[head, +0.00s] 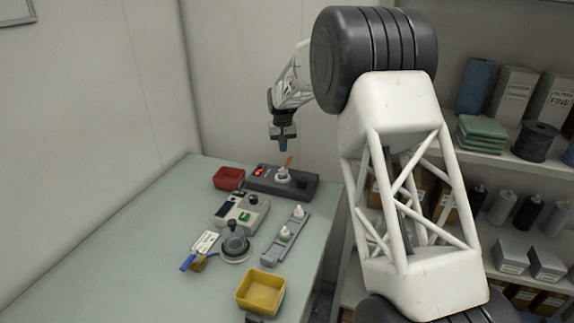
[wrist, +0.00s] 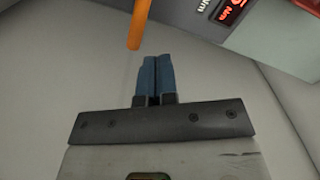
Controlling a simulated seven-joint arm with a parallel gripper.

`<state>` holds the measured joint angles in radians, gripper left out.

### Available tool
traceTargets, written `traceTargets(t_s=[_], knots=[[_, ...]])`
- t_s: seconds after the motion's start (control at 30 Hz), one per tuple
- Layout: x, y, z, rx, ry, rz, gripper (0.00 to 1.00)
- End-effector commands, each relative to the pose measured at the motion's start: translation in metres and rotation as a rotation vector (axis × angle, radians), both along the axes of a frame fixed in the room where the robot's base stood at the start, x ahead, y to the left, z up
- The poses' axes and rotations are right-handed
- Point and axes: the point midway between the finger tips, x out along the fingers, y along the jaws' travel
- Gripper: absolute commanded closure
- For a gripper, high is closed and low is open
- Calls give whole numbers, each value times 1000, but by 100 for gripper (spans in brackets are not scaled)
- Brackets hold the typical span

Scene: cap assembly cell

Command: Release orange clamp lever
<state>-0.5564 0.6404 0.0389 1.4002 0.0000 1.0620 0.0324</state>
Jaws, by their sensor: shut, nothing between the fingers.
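The orange clamp lever (head: 290,161) stands up, slightly tilted, from the dark fixture (head: 302,187) at the far end of the table, beside a white part (head: 282,174). In the wrist view the orange lever (wrist: 139,22) enters from the top edge, just ahead and slightly left of the fingertips. My gripper (head: 283,148) hangs above the fixture, pointing down, close to the lever's upper end. Its blue fingers (wrist: 154,59) are closed together with nothing between them. I see no clear contact with the lever, and its base is out of the wrist view.
A red bin (head: 229,179) sits left of the fixture. A grey device (head: 241,212), a rail with white caps (head: 286,241), a dark round knob stand (head: 235,246), a tagged padlock (head: 198,262) and a yellow bin (head: 261,292) stand nearer. The table's left side is clear.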

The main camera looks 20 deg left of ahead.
Motion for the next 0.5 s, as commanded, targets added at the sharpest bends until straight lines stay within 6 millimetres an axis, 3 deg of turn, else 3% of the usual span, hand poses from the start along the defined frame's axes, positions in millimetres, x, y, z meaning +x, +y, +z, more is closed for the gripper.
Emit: traceTargets(t_s=[0.5], knots=[[0,0,-14,-1,1,0,100]])
